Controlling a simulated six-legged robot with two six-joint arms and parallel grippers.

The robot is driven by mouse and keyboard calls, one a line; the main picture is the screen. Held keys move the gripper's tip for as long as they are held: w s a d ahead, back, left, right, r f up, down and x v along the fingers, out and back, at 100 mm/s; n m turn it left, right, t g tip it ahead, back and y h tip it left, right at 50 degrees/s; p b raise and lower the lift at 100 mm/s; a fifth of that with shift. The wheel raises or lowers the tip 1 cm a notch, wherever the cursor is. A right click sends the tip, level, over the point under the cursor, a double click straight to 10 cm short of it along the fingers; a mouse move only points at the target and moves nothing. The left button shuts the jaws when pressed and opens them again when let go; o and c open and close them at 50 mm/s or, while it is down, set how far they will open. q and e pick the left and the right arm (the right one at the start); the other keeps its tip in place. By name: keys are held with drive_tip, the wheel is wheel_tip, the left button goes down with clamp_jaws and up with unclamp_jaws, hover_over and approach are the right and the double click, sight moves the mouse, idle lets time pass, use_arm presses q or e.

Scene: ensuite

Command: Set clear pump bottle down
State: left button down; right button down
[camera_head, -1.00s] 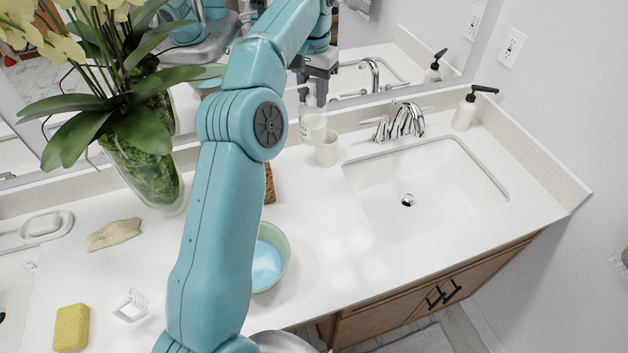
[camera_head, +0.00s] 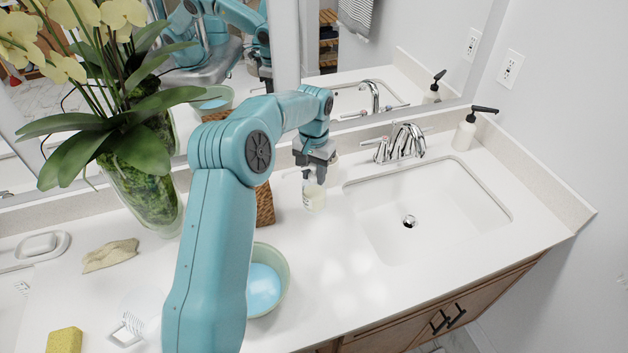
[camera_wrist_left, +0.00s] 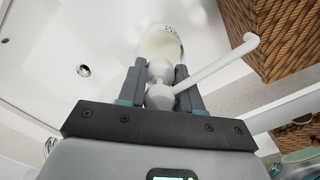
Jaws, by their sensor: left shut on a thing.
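The clear pump bottle (camera_head: 314,196) has pale contents and a white pump head (camera_wrist_left: 160,94). It hangs upright below my left gripper (camera_head: 315,172), over the counter (camera_head: 335,255) left of the sink. In the left wrist view my left gripper (camera_wrist_left: 160,88) is shut around the pump neck, with the spout sticking out to the upper right. The pale bottle body (camera_wrist_left: 160,44) shows beyond the fingers. I cannot tell whether its base touches the counter. My right gripper is not in view.
A brown woven basket (camera_head: 265,206) stands close to the bottle's left. A green bowl (camera_head: 281,292) with blue contents is nearer. The sink (camera_head: 440,205), faucet (camera_head: 402,143) and black-topped soap dispenser (camera_head: 465,132) are to the right. Counter in front of the bottle is clear.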

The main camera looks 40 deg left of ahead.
use_arm(q)
drive_tip(key=shift+s+f+b, duration=0.3)
drive_tip(key=shift+f+b, duration=0.05)
drive_tip(key=shift+f, duration=0.55)
drive_tip(key=shift+w+a+f, duration=0.1)
drive_tip(key=shift+w+a, duration=0.1)
drive_tip(key=shift+w, duration=0.05)
drive_tip(key=c, duration=1.1)
unclamp_jaws()
drive_tip(key=shift+w+f, duration=0.15)
drive_tip(key=shift+w, duration=0.1)
drive_tip(key=o, duration=0.3)
drive_tip(key=shift+s+d, duration=0.1)
drive_tip(key=shift+o, duration=0.2)
drive_tip(key=shift+s+r, duration=0.3)
drive_tip(key=shift+s, duration=0.05)
drive_tip(key=shift+w+r, duration=0.1)
drive_tip(key=shift+w, duration=0.2)
wheel_tip(320, 180, up, 11)
drive_tip(key=shift+w+f, duration=0.1)
drive_tip(key=shift+w, duration=0.05)
drive_tip(key=shift+s+r, duration=0.3)
drive_tip(key=shift+r, duration=0.2)
drive_tip(key=shift+w+f, duration=0.2)
drive_tip(key=shift+w, duration=0.05)
drive_tip(key=shift+s+r, duration=0.1)
drive_tip(key=shift+s, duration=0.15)
